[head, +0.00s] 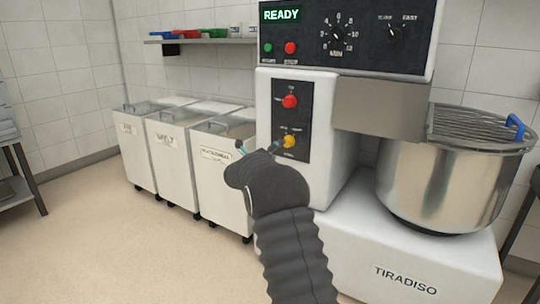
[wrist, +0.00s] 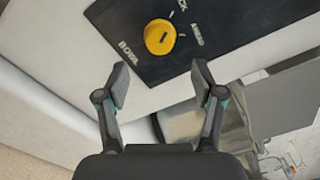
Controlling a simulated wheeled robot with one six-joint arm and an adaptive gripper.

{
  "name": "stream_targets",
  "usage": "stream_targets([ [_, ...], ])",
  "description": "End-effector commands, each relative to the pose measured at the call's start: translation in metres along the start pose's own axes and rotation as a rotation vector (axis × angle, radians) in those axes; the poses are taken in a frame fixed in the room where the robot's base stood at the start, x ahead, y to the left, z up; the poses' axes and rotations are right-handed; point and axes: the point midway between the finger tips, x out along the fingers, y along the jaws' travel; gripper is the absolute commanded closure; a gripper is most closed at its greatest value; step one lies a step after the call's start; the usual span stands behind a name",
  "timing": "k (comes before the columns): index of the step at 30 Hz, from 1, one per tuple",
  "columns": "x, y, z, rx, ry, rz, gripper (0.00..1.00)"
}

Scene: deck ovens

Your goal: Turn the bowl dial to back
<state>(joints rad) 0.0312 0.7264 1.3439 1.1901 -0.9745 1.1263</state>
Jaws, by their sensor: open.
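The bowl dial is a round yellow knob (head: 289,141) low on the black panel on the front of the white mixer. It shows up close in the wrist view (wrist: 157,37), beside the words BOWL and AHEAD and a partly cut-off word ending in CK. A short dark mark runs slantwise on the knob; I cannot tell for certain which label it points to. My gripper (wrist: 161,84) is open and empty, its fingers apart on either side of the line to the knob and short of it. In the head view my gripper (head: 257,147) is just left of the dial.
A steel bowl (head: 440,185) with a wire guard stands to the right. White lidded bins (head: 225,175) stand to the left. The upper panel's display (head: 282,15) reads READY. The floor at left is clear.

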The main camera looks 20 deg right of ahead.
Motion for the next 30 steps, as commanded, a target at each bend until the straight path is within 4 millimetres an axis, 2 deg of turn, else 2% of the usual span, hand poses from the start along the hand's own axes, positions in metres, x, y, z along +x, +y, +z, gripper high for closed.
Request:
stream_targets([
  [3,-0.019,0.000,0.001,0.000,-0.002,0.001,0.32],
  [9,-0.034,0.000,0.000,0.000,-0.001,0.000,0.32],
  [26,-0.035,0.000,0.000,-0.015,0.000,0.000,0.32],
  [28,-0.035,0.006,0.002,-0.059,-0.011,0.024,0.32],
  [30,-0.037,0.019,0.011,-0.135,-0.058,0.083,0.32],
])
